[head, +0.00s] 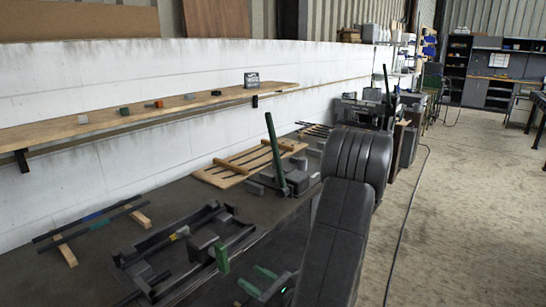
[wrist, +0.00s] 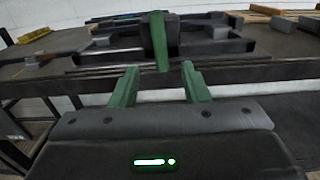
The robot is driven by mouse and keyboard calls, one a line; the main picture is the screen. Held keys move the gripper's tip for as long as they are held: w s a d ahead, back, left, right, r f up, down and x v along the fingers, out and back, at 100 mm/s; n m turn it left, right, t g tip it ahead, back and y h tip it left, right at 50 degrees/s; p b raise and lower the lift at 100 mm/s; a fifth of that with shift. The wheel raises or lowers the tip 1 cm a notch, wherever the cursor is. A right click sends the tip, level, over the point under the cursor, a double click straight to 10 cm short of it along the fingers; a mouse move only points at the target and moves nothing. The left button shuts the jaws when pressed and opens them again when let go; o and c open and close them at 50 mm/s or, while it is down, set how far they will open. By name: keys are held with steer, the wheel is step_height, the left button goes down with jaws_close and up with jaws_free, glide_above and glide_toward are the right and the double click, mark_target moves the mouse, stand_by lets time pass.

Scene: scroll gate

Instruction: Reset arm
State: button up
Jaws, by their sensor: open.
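My gripper (head: 256,278) is at the bottom of the head view, low at the front edge of the dark workbench. Its two green fingers also show in the wrist view (wrist: 159,76); they are spread apart with nothing between them. A short green upright handle (head: 222,258) stands on a dark metal fixture (head: 150,256) on the bench. In the wrist view the handle (wrist: 158,42) rises beyond the fingertips, roughly centred between them and apart from them. My own arm hides part of the bench to the right.
A tall green lever (head: 274,147) stands on a second fixture farther along the bench. A slatted wooden rack (head: 245,167) lies behind it. Dark rods on wooden strips (head: 67,254) lie at left. A wall shelf (head: 160,110) holds small blocks. Open floor (head: 460,200) lies at right.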

steer(key=shift+f+b, duration=0.25)
steer(key=shift+b, duration=0.3)
